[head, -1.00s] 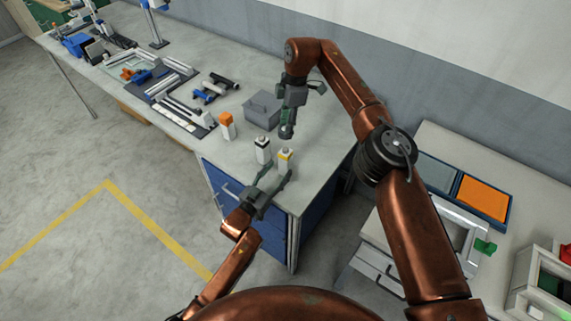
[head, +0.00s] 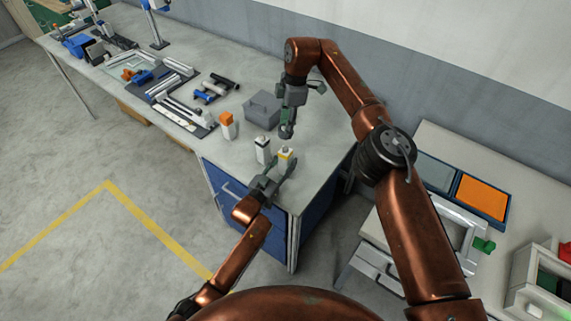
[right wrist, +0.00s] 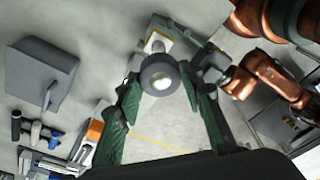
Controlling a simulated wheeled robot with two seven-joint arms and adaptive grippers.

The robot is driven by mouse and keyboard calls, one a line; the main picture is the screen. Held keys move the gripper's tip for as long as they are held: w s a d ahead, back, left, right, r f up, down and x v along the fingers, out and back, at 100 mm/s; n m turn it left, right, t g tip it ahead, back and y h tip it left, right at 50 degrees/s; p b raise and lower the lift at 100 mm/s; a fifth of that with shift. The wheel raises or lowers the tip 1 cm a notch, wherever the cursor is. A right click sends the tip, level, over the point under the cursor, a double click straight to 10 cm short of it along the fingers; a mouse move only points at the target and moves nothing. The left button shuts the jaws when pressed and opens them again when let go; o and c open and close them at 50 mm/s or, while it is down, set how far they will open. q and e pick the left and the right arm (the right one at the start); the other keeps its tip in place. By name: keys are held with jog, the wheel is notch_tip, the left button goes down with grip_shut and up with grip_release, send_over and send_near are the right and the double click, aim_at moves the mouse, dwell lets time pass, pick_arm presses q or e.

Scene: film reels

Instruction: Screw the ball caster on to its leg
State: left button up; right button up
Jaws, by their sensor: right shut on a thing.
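My right gripper (head: 289,118) points down over the near end of the bench. It is shut on the ball caster (right wrist: 160,76), a dark round housing with a pale ball in its middle, between green fingers in the right wrist view. Below it stands an upright white leg with a yellow band (head: 286,155), apart from the caster; it also shows beyond the caster in the right wrist view (right wrist: 157,42). My left gripper (head: 275,183) is low at the bench's front edge, its fingers spread near this leg. Whether they touch it I cannot tell.
A white block with a dark top (head: 262,149) stands just left of the leg. An orange-topped block (head: 228,124) and a grey box (head: 262,109) stand farther back. Tools and a dark mat lie to the left. The bench's right side is clear.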

pick_arm(q)
grip_shut()
jog(key=shift+r, duration=0.1)
pick_arm(e)
send_over(285, 148)
jog(key=shift+d+f, duration=0.2)
jog(key=shift+f, duration=2.25)
jog(key=shift+f, duration=0.85)
jog(key=shift+f, duration=0.6)
